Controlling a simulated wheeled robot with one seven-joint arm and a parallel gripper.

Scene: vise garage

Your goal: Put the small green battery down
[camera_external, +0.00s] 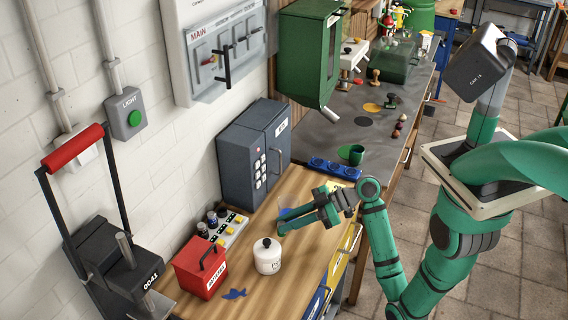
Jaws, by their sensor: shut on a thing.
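My gripper (283,226) reaches in from the right, low over the wooden workbench (308,262), behind and right of a white lidded jar (267,257). Its jaws are shut on a small green thing at the fingertips, which I take to be the small green battery (281,231). The fingers hide most of it. I cannot tell whether it touches the bench top. A light strip (231,228) with several small yellow and dark pieces lies near the wall, left of my gripper.
A red box (201,267) with a handle stands left of the jar. A blue flat shape (234,294) lies in front. A grey cabinet (254,153) stands behind my gripper. A blue tray (335,169) and green cup (351,155) are farther back. Bare wood lies right of the jar.

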